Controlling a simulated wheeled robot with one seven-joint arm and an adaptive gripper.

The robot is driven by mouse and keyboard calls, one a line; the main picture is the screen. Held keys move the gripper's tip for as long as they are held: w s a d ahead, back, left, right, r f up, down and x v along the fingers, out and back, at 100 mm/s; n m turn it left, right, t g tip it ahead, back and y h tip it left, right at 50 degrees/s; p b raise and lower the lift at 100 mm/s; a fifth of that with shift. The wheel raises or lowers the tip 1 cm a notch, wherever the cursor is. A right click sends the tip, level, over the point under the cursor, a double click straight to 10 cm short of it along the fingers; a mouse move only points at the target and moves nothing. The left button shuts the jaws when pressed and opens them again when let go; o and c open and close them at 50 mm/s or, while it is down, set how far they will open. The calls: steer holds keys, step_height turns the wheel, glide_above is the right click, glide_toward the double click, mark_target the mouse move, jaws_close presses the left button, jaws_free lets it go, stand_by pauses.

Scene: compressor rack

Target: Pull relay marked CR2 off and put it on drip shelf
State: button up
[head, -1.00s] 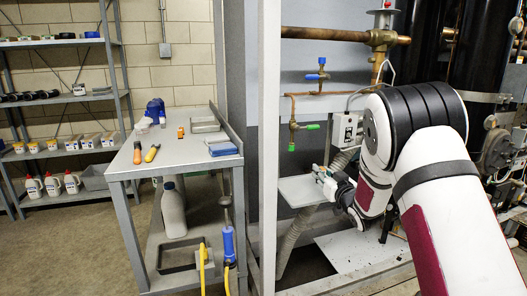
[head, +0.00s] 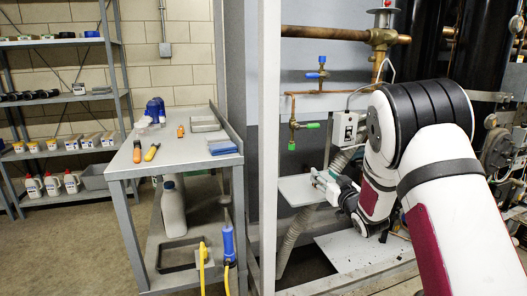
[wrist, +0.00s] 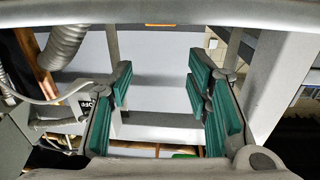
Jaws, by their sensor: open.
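My gripper (head: 320,178) is at the right edge of a small pale shelf plate (head: 296,191) in the head view, below a grey electrical box (head: 345,128). In the wrist view my gripper (wrist: 160,85) is open, its green-padded fingers wide apart with nothing between them. No relay marked CR2 can be made out in either view. The pale plate looks bare where it shows; my gripper covers its right end.
A copper pipe with a blue-handled valve (head: 318,76) and a green-handled valve (head: 306,126) runs above the plate. A grey corrugated hose (wrist: 62,45) is close by in the wrist view. A white rack post (head: 269,150) stands left.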

steer(key=v, duration=1)
steer(key=shift+s, duration=0.25)
steer(key=s+d+r+m+g+h, duration=0.1)
steer(key=s+r+g+h, duration=0.2)
steer(key=s, duration=0.2)
steer(key=s+d+r+m+g+h, duration=0.2)
steer(key=s+g, duration=0.1)
steer(key=s, duration=0.3)
steer(key=s+a+g, duration=0.2)
steer(key=s+g, duration=0.2)
steer(key=s, duration=1)
steer(key=s+a+r+g, duration=0.1)
steer(key=s+a+g, duration=0.15)
steer(key=s, duration=1.05)
steer(key=s+a+g, duration=0.2)
steer(key=s+g, duration=0.3)
steer(key=s, duration=0.9)
step_height(320, 180, up, 29)
steer(key=t+p, duration=0.4)
steer(key=p, duration=2.3)
steer(key=shift+w+d+y+p, duration=0.3)
steer(key=shift+w+p, duration=0.05)
